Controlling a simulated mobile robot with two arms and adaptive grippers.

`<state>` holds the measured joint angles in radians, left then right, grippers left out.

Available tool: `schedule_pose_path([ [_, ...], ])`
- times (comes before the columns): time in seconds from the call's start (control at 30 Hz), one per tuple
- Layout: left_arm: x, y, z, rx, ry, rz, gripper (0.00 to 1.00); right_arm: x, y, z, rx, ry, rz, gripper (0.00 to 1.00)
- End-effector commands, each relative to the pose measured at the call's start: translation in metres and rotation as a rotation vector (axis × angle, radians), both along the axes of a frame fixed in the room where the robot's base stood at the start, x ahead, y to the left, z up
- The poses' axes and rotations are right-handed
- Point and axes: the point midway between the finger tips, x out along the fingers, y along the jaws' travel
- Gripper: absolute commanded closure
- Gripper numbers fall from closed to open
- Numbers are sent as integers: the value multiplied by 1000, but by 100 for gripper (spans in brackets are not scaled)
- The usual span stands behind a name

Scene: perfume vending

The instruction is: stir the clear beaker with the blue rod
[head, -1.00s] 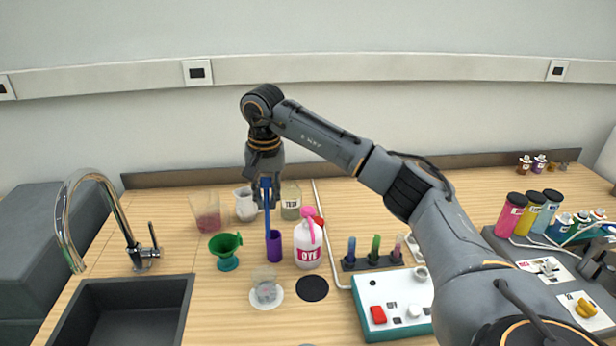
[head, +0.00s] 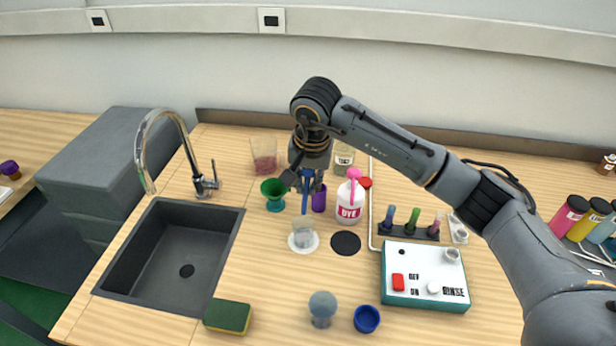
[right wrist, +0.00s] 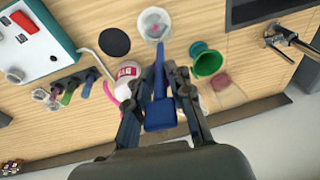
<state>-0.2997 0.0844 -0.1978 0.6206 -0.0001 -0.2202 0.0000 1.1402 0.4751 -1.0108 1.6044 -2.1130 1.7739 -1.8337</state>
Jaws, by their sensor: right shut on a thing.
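My right gripper (head: 307,184) is shut on the blue rod (head: 305,204), which hangs nearly upright with its lower end at the mouth of the clear beaker (head: 303,233). The beaker stands on a white disc (head: 293,247). In the right wrist view the gripper (right wrist: 160,84) grips the rod by its wide blue handle (right wrist: 160,116). There the rod points to the beaker (right wrist: 153,24), which has a small pinkish spot inside. I cannot tell how deep the tip is. My left gripper is not in view.
A green funnel (head: 273,190), a purple cup (head: 320,199) and a white DYE bottle (head: 349,206) stand close behind the beaker. A black disc (head: 345,243) lies to its right. The sink (head: 170,255) is left; a switch box (head: 424,277) is right.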

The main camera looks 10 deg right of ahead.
Motion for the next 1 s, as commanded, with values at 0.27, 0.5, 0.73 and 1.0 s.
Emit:
schedule_pose_path([
  [0.27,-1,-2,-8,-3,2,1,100,-7,-1,-23,0,1,0,100],
  [0.5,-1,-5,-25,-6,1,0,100,-7,-1,-44,1,-1,0,100],
  [0.73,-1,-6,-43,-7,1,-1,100,-3,-1,-62,0,-1,0,100],
  [1.0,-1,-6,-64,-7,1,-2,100,1,0,-83,1,0,0,100],
])
